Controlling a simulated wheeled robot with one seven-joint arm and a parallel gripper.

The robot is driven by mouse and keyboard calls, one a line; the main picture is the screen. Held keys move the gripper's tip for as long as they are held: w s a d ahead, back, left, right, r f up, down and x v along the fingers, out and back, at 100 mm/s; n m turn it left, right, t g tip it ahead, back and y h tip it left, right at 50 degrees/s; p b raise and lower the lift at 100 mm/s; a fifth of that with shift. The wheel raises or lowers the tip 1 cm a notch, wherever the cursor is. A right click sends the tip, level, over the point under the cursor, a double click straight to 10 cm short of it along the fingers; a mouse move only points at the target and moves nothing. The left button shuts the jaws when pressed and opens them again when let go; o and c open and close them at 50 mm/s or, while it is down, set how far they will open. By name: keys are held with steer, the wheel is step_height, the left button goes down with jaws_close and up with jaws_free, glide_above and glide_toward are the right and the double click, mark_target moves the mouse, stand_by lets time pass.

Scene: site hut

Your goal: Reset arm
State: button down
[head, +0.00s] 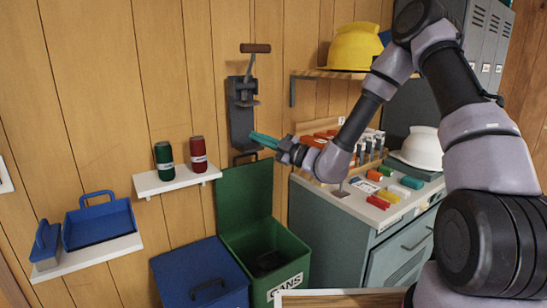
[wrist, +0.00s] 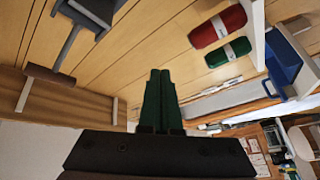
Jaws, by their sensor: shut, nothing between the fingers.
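My gripper (head: 263,140) is at the end of my arm, in front of the wood wall. It is shut and empty, with its teal fingers pointing left in the head view. In the wrist view the fingers (wrist: 158,100) lie together with nothing between them. In the head view the fingertips are close to the lower part of a dark wall-mounted device (head: 242,125) with a brown-handled lever. I cannot tell whether they touch it.
A green can (head: 163,164) and a red can (head: 198,155) stand on a small white shelf (head: 178,183). Below is an open green bin (head: 290,262) marked CANS beside a closed blue bin (head: 200,275). A cluttered cabinet (head: 350,240) stands right. A yellow helmet (head: 355,46) sits above.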

steer(key=s+d+r+n+g+h, duration=0.35)
steer(key=s+n+g, duration=0.4)
steer(key=n, duration=0.65)
steer(key=s+d+r+n+g+h, duration=0.35)
steer(key=s+n, duration=0.65)
steer(key=n, duration=0.5)
steer(key=s+d+r+n+t+h, duration=0.2)
steer(key=d+n+h, duration=0.1)
steer(key=d+n, duration=0.2)
steer(key=s+d+r+n+t+h, duration=0.2)
steer(key=d+n, duration=0.4)
steer(key=d, duration=0.4)
steer(key=s+d+r+n+t+h, duration=0.3)
steer(key=d+r+n+t+h, duration=0.1)
steer(key=d+n, duration=0.2)
steer(key=shift+d, duration=0.65)
